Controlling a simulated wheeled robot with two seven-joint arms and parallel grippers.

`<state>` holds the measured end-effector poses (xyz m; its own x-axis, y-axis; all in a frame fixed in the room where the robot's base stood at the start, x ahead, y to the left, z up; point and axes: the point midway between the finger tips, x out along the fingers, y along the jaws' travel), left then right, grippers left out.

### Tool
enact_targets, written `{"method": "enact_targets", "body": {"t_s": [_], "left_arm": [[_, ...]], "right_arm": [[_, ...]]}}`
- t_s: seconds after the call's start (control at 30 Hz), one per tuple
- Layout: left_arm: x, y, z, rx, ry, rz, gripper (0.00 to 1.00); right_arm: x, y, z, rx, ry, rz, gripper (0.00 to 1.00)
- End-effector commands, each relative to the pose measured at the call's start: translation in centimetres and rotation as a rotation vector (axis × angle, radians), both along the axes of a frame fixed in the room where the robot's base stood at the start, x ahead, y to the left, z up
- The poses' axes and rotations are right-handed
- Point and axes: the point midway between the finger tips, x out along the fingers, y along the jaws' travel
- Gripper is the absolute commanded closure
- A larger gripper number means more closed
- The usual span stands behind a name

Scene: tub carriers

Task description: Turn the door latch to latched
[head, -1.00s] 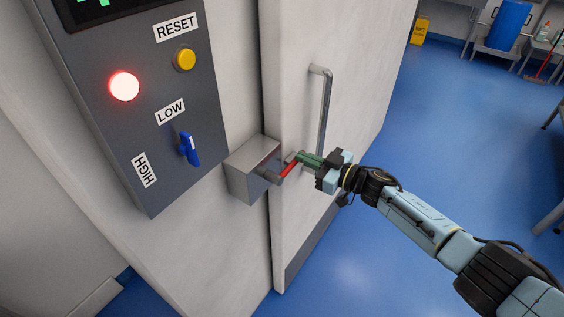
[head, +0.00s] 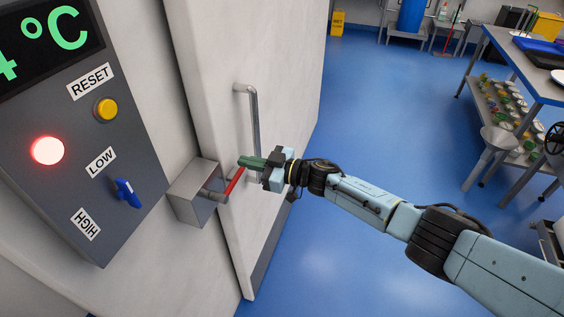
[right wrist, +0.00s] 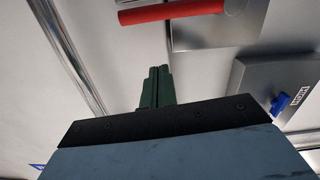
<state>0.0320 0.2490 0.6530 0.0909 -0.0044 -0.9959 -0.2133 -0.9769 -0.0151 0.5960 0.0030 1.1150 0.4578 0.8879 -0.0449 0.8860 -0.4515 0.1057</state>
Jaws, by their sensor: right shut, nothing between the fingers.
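The door latch has a red handle (head: 234,180) on a grey pivot, beside a grey metal latch box (head: 188,196) at the edge of the pale door (head: 218,120). The handle slants up and right from its pivot. My right gripper (head: 243,161) is shut and empty, its green fingers at the handle's upper end in the head view. In the right wrist view the red handle (right wrist: 170,13) lies ahead of the shut fingertips (right wrist: 158,70), with a gap in the picture. Whether they touch is unclear. My left gripper is out of view.
A vertical metal door pull (head: 254,125) stands right behind my right gripper. A control panel with a glowing red lamp (head: 47,151), yellow button (head: 106,109) and blue switch (head: 127,193) is at left. Blue floor (head: 350,120) is open before the far metal table (head: 520,70).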

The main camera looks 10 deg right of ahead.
Motion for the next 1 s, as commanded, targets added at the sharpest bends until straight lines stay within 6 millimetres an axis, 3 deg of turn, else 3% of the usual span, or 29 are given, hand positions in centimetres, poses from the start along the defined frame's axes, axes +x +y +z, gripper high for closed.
{"method": "enact_targets", "body": {"t_s": [0.1, 0.4, 0.77, 0.87, 0.97, 1.0], "left_arm": [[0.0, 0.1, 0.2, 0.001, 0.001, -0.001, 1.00], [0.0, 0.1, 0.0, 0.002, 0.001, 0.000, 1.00], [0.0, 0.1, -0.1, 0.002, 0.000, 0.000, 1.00], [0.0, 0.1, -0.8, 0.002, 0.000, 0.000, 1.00], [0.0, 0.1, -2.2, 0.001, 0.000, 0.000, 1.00], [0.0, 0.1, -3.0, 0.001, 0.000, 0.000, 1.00]], "right_arm": [[-1.2, -2.7, -0.4, -0.006, 0.004, -0.005, 1.00], [-3.6, -7.2, -0.2, -0.005, 0.003, -0.003, 1.00], [-4.4, -8.6, -0.2, -0.002, 0.005, -0.005, 1.00], [-4.2, -9.0, -2.1, -0.002, 0.016, -0.047, 1.00], [-4.2, -10.2, -6.9, -0.010, 0.048, -0.154, 1.00], [-4.3, -10.9, -9.4, -0.019, 0.068, -0.211, 1.00]]}}
